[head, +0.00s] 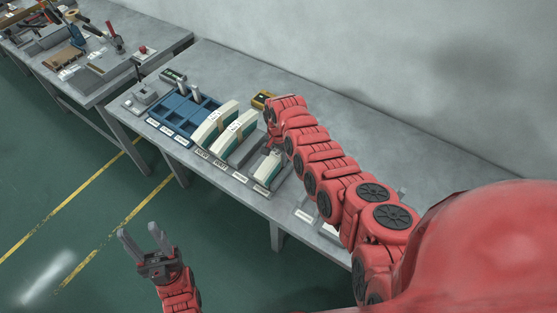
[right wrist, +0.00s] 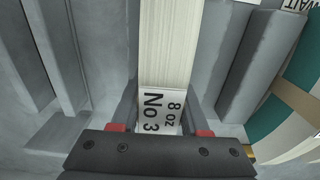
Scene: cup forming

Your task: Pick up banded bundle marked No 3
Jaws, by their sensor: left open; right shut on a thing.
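The banded bundle marked No 3 (right wrist: 165,45) shows in the right wrist view as a pale stack with a white label reading "8 oz No 3". My right gripper (right wrist: 160,130) is shut on it, with a finger on either side of the label. In the head view the bundle (head: 268,172) is a white and green block at the right end of the row of bundles, below my right gripper (head: 273,149). Whether it touches the rack is hidden. My left gripper (head: 147,244) is open and empty, out in front of the bench over the floor.
Two other bundles (head: 217,122) (head: 236,137) stand to the left in the row. In the right wrist view, grey dividers (right wrist: 250,70) stand beside the bundle. A second bench (head: 80,60) is far left.

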